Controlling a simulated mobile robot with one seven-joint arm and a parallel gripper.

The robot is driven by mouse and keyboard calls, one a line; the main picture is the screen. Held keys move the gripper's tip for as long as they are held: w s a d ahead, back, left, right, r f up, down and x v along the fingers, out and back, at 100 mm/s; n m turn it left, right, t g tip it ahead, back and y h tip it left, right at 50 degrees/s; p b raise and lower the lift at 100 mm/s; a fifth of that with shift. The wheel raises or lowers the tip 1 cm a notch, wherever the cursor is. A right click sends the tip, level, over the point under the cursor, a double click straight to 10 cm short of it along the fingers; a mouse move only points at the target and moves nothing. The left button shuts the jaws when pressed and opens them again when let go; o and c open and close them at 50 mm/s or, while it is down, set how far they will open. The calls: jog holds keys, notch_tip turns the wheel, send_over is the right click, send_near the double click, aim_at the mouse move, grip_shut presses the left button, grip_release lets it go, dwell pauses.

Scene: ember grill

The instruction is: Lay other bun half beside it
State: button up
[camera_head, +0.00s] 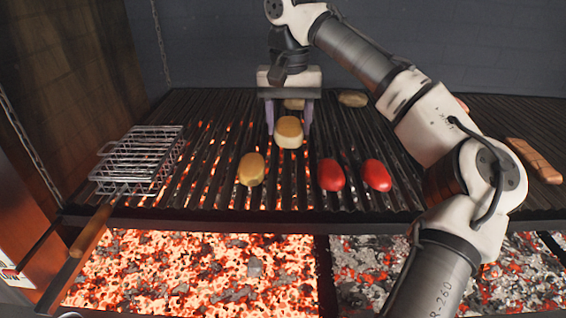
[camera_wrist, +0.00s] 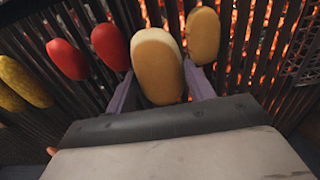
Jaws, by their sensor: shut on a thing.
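My gripper (camera_head: 289,118) points down over the grill and is shut on a pale tan bun half (camera_head: 289,132). In the wrist view the held bun half (camera_wrist: 157,65) sits between the two purple-grey fingers (camera_wrist: 162,90). I cannot tell whether its underside touches the bars. The other bun half (camera_head: 252,168) lies on the grate, nearer the front and to the left of the held one. It also shows in the wrist view (camera_wrist: 203,35), to the right of the held half, with a small gap between them.
Two red pieces (camera_head: 331,174) (camera_head: 377,174) lie to the right on the grill (camera_head: 215,195). A wire basket (camera_head: 135,160) with a wooden handle stands at left. A yellow piece (camera_wrist: 22,82) shows in the wrist view.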

aim_at(288, 173)
notch_tip(288, 173, down, 9)
jog(key=shift+f+p, duration=0.1)
jog(key=shift+p, duration=0.4)
jog(key=shift+f, duration=0.1)
jog(key=o, duration=0.7)
notch_tip(288, 173, up, 12)
jog(key=shift+r+b, duration=0.15)
jog(key=shift+b, duration=0.2)
